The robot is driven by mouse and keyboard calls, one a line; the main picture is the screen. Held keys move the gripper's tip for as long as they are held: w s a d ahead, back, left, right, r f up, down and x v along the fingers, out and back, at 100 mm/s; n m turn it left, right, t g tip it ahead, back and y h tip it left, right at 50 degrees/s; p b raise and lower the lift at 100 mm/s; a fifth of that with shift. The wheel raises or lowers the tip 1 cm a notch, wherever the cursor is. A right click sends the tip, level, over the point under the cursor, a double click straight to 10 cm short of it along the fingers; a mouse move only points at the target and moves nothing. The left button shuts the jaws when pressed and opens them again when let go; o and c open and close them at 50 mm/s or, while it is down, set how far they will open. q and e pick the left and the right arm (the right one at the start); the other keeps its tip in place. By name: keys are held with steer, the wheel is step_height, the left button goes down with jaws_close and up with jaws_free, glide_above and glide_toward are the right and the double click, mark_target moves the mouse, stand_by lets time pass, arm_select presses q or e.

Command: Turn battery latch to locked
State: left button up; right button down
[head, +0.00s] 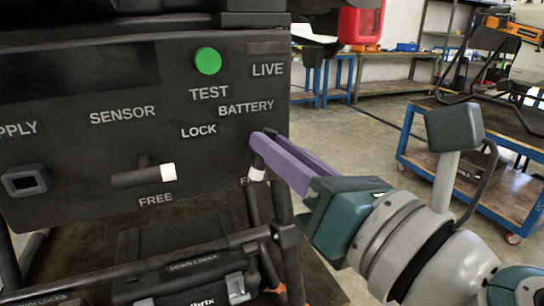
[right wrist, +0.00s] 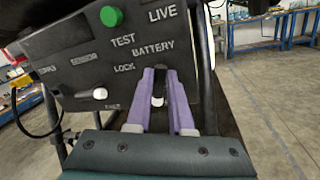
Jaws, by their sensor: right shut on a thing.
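The battery latch (head: 257,170) is a short dark handle with a white tip, at the right edge of the black panel (head: 90,185), below the BATTERY label. Its tip points down, and the FREE label near it is partly hidden. My right gripper (head: 262,145) reaches in from the right with its purple fingers at the latch. In the right wrist view the white latch tip (right wrist: 157,101) shows between the two fingers (right wrist: 160,75), which are shut on the latch. The latch's pivot is mostly hidden by the fingers. My left gripper is out of view.
The sensor latch (head: 143,174) lies sideways left of the battery latch, white tip to the right. A green TEST button (head: 208,61) sits above. Dark cases (head: 190,290) and bars stand below the panel. A blue cart (head: 480,185) stands at the right; floor between is clear.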

steer(key=shift+w+d+f+m+t+h+b, duration=0.1)
steer(key=shift+f+m+t+h+b, duration=0.3)
steer(key=shift+m+b, duration=1.55)
steer(key=shift+s+d+f+m+t+h+b, duration=0.15)
steer(key=shift+m+t+h+b, duration=0.4)
steer(key=shift+m, duration=2.85)
steer(key=shift+w+f+m+t+h+b, duration=0.15)
steer(key=shift+f+m+t+h+b, duration=0.25)
steer(key=shift+m+b, duration=1.55)
steer(key=shift+m+p, duration=0.65)
steer(key=shift+m, duration=0.15)
steer(key=c, duration=0.8)
jaws_free()
